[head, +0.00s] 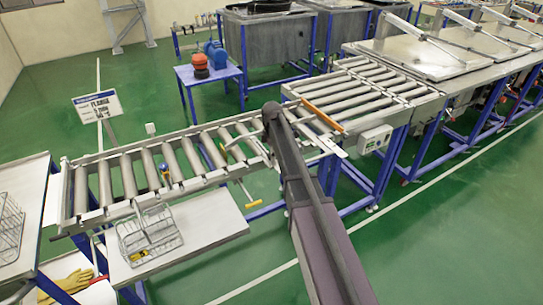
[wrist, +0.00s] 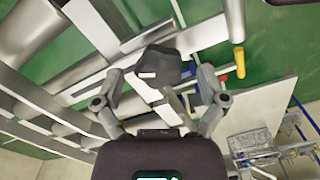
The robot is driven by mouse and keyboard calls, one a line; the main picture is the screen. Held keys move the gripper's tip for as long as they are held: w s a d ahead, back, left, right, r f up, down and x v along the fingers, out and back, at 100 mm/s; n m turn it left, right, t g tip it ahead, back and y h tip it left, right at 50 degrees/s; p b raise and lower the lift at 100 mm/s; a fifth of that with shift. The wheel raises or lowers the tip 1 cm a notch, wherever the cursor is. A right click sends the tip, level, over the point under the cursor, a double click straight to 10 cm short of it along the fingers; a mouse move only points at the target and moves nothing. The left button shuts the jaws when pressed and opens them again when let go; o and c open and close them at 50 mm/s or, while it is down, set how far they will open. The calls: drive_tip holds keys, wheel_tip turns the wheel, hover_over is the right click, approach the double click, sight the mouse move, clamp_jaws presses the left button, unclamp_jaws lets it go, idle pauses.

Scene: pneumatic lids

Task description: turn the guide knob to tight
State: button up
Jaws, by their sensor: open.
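The guide knob (wrist: 165,66) is dark grey and lobed, with a short white mark on its face. It shows in the wrist view, in front of my gripper, above a pale metal rail of the roller conveyor. My gripper (wrist: 161,78) is open, with one finger to the left of the knob and one to the right. Gaps show on both sides, and I cannot tell whether either finger touches it. In the head view my arm reaches the conveyor (head: 88,217) side and hides the knob and my fingers.
A yellow-ended handle (head: 240,189) sticks out from the conveyor's near side, close to my arm; its yellow grip also shows in the wrist view (wrist: 239,61). A wire basket (head: 148,235) sits on a side shelf. A control box (head: 375,139) stands right of my arm.

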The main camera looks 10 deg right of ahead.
drive_tip(key=c, duration=1.2)
drive_tip(key=shift+o, duration=0.2)
